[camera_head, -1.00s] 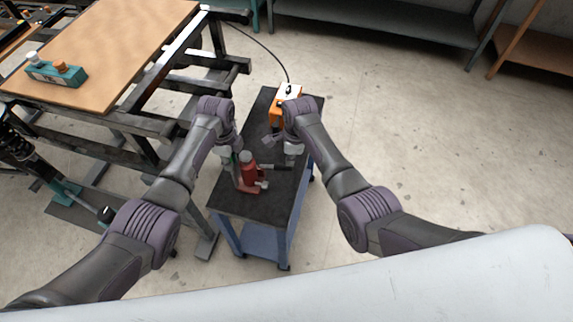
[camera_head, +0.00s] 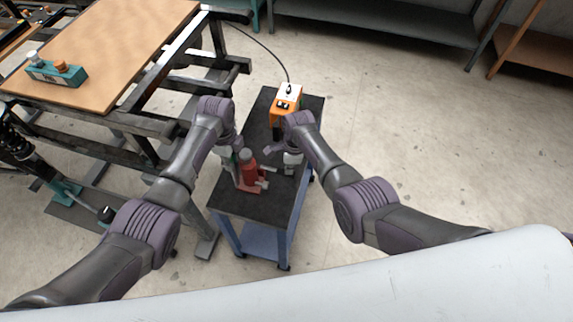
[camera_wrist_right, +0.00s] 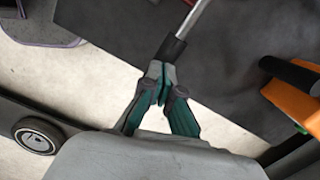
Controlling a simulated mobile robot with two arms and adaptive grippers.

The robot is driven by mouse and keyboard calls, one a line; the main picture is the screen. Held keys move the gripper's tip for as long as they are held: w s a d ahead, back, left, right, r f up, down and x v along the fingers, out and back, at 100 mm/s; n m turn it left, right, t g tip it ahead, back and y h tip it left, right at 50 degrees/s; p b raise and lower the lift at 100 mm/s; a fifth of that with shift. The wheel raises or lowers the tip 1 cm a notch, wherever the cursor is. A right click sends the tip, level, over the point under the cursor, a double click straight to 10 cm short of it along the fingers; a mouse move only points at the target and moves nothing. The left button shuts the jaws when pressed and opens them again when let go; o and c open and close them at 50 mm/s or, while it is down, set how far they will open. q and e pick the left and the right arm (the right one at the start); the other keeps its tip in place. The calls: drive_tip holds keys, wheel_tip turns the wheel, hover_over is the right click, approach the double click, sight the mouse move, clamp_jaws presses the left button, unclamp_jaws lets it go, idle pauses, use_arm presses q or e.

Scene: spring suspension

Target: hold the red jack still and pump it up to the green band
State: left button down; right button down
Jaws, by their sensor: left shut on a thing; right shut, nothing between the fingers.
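The red jack (camera_head: 249,172) stands on the dark top of the blue cart (camera_head: 236,205). My left gripper (camera_head: 234,160) is shut on the jack at its left side. The jack's lever, a silver rod with a black grip (camera_wrist_right: 171,50), reaches the fingertips of my right gripper (camera_wrist_right: 162,80) in the right wrist view. My right gripper is shut with nothing between its fingers, at the grip's end; whether they touch, I cannot tell. In the head view my right gripper (camera_head: 291,164) is right of the jack. I cannot make out the green band.
An orange and white box (camera_head: 286,101) with a black cable stands at the cart's far end, near my right arm. A workbench (camera_head: 110,50) with a teal block (camera_head: 57,73) is on the left. The floor right of the cart is clear.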

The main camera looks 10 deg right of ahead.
use_arm(q)
drive_tip(key=shift+d+r, duration=0.1)
drive_tip(key=shift+d, duration=0.2)
use_arm(e)
drive_tip(key=shift+a, duration=0.15)
use_arm(q)
drive_tip(key=shift+a, duration=0.15)
use_arm(e)
drive_tip(key=shift+s+d+r, duration=0.15)
drive_tip(key=shift+d+r, duration=0.1)
drive_tip(key=shift+d, duration=0.65)
drive_tip(key=shift+s+d+r, duration=0.15)
drive_tip(key=shift+d+r, duration=0.05)
drive_tip(key=shift+d, duration=0.65)
use_arm(q)
drive_tip(key=shift+w+a, duration=0.1)
drive_tip(key=shift+a, duration=0.05)
use_arm(e)
wheel_tip(320, 180, up, 12)
drive_tip(key=d, duration=0.1)
drive_tip(key=shift+w+a+f+y, duration=0.2)
drive_tip(key=shift+a+f+y, duration=0.65)
drive_tip(key=shift+a, duration=0.2)
drive_tip(key=shift+f, duration=0.1)
